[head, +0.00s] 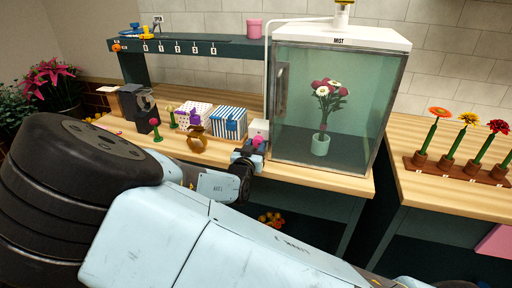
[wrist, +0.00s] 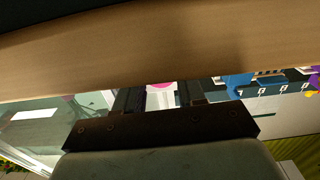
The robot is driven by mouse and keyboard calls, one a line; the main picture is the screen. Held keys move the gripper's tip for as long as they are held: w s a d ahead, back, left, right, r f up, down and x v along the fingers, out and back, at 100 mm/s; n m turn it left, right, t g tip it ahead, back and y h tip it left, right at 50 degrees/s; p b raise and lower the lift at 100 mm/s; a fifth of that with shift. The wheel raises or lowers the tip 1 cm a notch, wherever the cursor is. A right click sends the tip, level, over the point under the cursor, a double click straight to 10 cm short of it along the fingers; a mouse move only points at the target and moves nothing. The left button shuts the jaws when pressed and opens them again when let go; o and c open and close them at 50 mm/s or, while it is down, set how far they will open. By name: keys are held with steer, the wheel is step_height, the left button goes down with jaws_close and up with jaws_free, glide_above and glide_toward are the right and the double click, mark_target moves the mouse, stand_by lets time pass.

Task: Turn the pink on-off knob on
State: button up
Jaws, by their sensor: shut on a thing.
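The pink on-off knob (head: 259,140) is on the front of a small white box (head: 259,127), just left of the glass mist cabinet (head: 325,105). My gripper (head: 255,146) is at the knob, with its jaws shut on it. In the wrist view the knob (wrist: 162,85) shows as a pink patch between the two dark fingers (wrist: 161,98). Most of the knob is hidden by the fingers, and its turn angle cannot be read. Inside the closed cabinet stands a pale green vase (head: 320,145) with a bouquet of pink and white flowers.
A blue-striped box (head: 229,122), a dotted box (head: 193,113) and a brown ribbon roll (head: 197,141) stand left of the knob. A dark green shelf (head: 215,48) is behind. The table's front edge runs just below my gripper. A flower rack (head: 455,168) is at right.

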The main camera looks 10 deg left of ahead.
stand_by(0.4)
steer(key=o, duration=0.8)
steer(key=shift+s, duration=0.15)
steer(key=s, duration=0.9)
steer(key=s+a, duration=0.1)
steer(key=s, duration=0.3)
steer(key=shift+s, duration=0.25)
steer(key=shift+s+f+m, duration=0.1)
steer(key=shift+m, duration=0.2)
